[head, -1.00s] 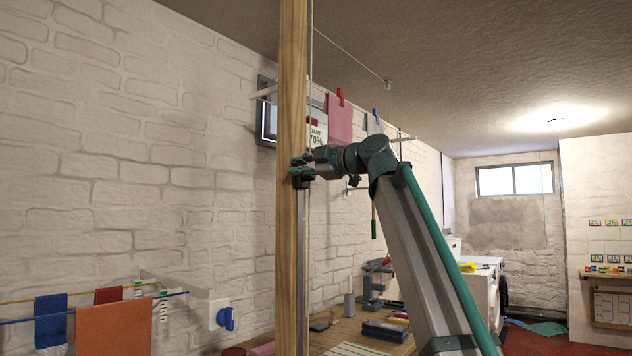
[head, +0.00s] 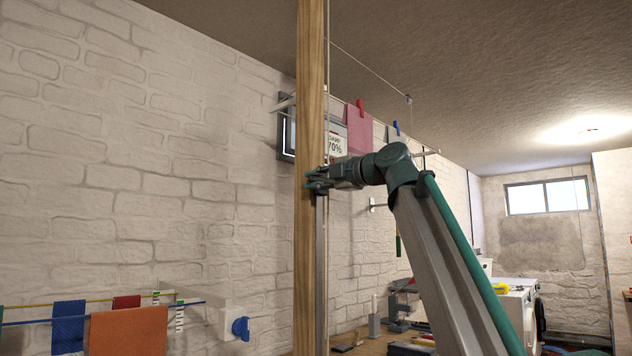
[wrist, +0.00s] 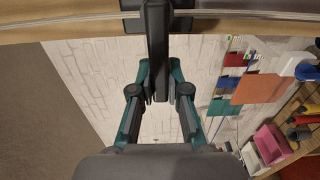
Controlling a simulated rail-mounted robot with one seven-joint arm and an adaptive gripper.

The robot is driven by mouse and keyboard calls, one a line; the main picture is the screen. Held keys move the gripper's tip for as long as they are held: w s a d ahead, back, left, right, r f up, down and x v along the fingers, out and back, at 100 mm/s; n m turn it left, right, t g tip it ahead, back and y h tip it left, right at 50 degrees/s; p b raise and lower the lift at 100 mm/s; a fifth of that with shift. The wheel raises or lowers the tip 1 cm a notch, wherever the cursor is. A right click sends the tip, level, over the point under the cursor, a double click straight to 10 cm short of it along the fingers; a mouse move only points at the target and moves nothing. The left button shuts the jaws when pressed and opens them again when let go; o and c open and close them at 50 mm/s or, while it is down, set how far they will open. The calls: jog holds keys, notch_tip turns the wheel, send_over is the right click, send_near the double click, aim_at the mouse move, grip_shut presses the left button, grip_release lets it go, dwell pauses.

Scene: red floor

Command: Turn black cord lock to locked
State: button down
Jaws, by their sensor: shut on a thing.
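The black cord lock (wrist: 157,45) sits on a wooden post (wrist: 80,32) that runs across the top of the wrist view. Its dark lever points toward my palm. My gripper (wrist: 159,78) has its two teal and dark fingers on either side of the lever and is shut on it. In the head view my gripper (head: 316,180) is at the upright wooden post (head: 309,90), and the lock is mostly hidden there by the fingers. The lock's exact angle is hard to tell.
Pink and grey cloths hang behind the post, near a wall screen reading 70% (head: 336,146). A workbench with tools stands below. The brick wall lies close behind the post.

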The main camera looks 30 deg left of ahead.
jog(key=c, duration=1.1)
grip_release()
